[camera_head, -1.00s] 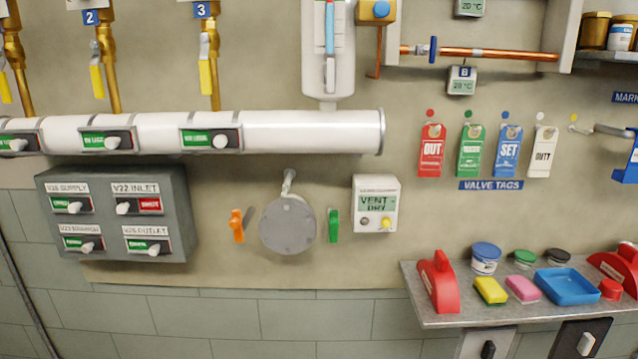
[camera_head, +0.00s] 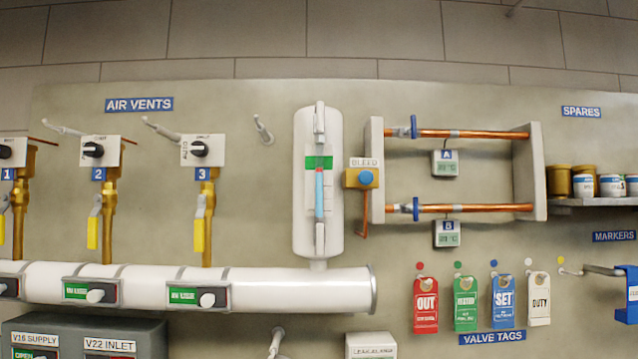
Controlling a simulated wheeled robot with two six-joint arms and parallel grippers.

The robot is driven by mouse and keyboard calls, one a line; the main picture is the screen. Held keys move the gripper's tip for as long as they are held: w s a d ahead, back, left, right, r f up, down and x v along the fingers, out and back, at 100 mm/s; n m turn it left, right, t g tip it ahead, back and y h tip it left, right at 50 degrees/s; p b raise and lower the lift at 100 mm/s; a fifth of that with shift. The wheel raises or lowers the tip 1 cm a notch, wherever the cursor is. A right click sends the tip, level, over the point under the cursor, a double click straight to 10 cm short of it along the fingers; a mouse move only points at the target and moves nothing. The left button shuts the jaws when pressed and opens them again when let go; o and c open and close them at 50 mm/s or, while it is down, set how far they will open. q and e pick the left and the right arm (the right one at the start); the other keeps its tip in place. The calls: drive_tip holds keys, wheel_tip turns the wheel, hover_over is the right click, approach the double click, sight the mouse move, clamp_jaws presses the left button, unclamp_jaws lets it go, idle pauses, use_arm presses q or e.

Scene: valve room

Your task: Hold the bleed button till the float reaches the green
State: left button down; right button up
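A blue column (camera_head: 319,196) stands in the glass. Nothing touches the button. Neither of my grippers is in view.
A white horizontal pipe (camera_head: 300,290) runs below the vessel. Air vents with yellow levers (camera_head: 199,235) are at the left. Copper pipes (camera_head: 470,134) in a grey frame are right of the button. Valve tags (camera_head: 465,304) hang at the lower right. The space before the button looks clear.

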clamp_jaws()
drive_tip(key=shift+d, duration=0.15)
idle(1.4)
